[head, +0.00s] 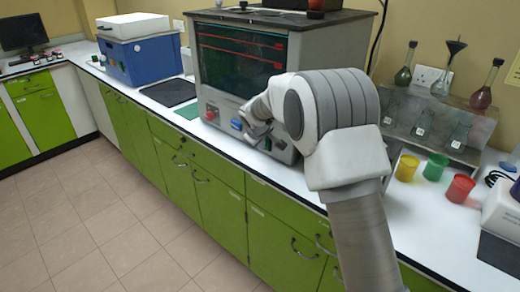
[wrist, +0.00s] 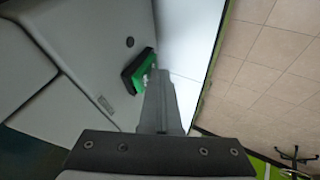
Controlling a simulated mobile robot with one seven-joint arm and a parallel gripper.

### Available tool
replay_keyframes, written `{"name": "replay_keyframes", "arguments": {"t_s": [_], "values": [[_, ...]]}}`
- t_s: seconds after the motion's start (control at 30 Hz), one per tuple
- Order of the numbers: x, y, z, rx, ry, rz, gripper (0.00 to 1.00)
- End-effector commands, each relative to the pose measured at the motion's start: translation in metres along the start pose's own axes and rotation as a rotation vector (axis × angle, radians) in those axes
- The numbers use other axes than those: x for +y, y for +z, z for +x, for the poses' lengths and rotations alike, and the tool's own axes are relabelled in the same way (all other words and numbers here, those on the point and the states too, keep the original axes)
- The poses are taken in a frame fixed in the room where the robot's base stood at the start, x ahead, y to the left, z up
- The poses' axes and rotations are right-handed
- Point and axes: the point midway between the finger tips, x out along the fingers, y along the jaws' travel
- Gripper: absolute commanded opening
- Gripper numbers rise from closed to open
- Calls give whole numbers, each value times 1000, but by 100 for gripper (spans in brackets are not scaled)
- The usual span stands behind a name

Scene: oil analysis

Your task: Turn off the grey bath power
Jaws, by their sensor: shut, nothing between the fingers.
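The grey bath (head: 295,75) is a large box with a dark glass front, standing on the white counter in the head view. Its lower front panel has a red knob (head: 209,116) and a small blue display (head: 237,125). In the wrist view a green switch (wrist: 143,82) in a black frame sits on the grey panel (wrist: 95,60). My gripper (wrist: 160,80) is shut and empty, its tips right beside the switch and overlapping its edge in the picture. I cannot tell whether they touch it. In the head view my arm hides the switch.
A blue box (head: 145,60) with a white lid and a black mat (head: 168,92) are left of the bath. Yellow (head: 407,168), green (head: 435,167) and red (head: 460,188) cups and a flask rack (head: 440,110) are right. The floor (head: 120,220) before the green cabinets is clear.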

Motion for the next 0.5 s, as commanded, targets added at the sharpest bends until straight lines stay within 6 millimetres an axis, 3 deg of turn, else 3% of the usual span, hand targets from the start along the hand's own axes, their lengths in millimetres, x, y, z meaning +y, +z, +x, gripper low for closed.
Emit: {"name": "replay_keyframes", "arguments": {"t_s": [0.5], "values": [[7,-4,-9,3,8,0,0]]}}
